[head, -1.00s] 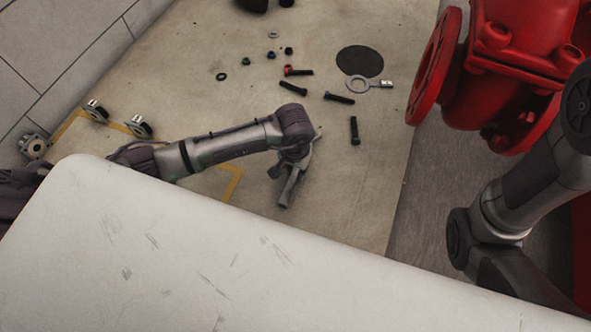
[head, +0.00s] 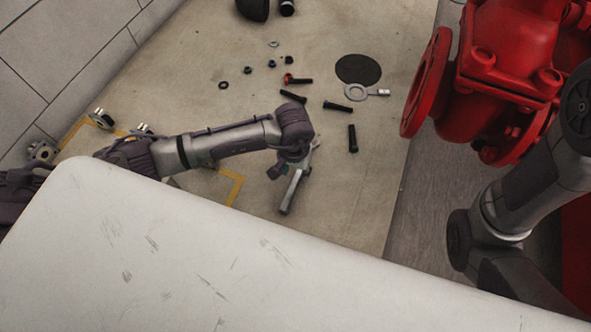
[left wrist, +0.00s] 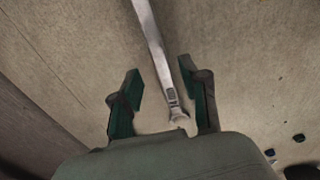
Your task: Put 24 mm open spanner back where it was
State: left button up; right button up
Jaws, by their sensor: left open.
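The silver open spanner (head: 291,192) lies over the beige mat, below and beside my left gripper (head: 289,167) in the head view. Part of it is hidden by the gripper, and its other end shows just right of the wrist. In the left wrist view, the spanner's shank (left wrist: 155,48) runs from the top edge down between the two fingers of my left gripper (left wrist: 162,92), with one end close to the palm. The fingers are apart, with a gap on each side of the spanner. My right gripper is out of view.
Several dark bolts (head: 352,138), small nuts, a ring-shaped tool (head: 357,92) and a black disc (head: 358,69) lie on the mat (head: 340,205) beyond the gripper. Red pump pipework (head: 488,95) stands at right. A large pale surface (head: 180,265) fills the foreground.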

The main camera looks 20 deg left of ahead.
aim_at(295, 181)
pick_arm(q)
notch_tip(295, 181, up, 8)
jog(key=p, duration=0.4)
jog(key=shift+s, duration=0.15)
jog(key=shift+f, duration=0.1)
